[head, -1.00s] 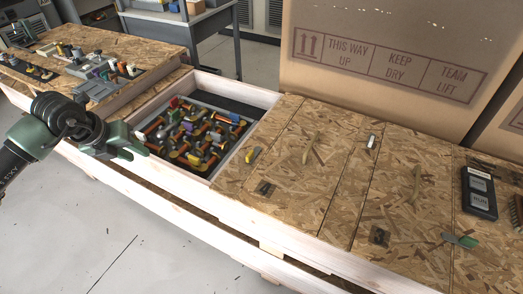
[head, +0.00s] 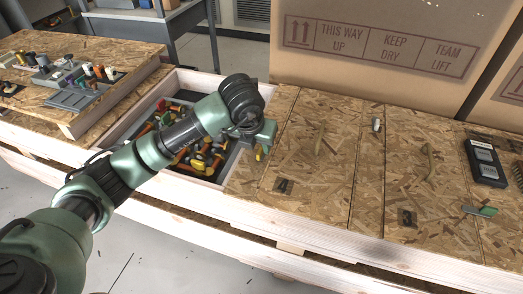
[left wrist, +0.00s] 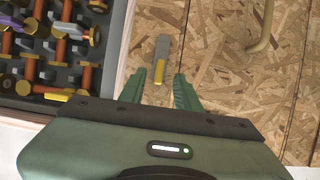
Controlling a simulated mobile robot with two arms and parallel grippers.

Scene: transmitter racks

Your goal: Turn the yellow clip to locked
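The yellow clip (left wrist: 161,62) lies on the wooden lid, grey along most of its length with a yellow end toward me in the left wrist view. In the head view only a bit of its yellow (head: 258,154) shows under my left gripper (head: 255,145). In the left wrist view my left gripper (left wrist: 160,76) is open, its two green fingers apart on either side of the clip's near end, with gaps on both sides. I cannot tell how high the fingertips are above the lid. My right gripper is not in view.
An open compartment (head: 116,127) full of colored parts lies left of the clip. A curved handle (head: 319,138) stands to its right, with a dark latch (head: 283,186) nearer. A large carton (head: 370,85) stands behind.

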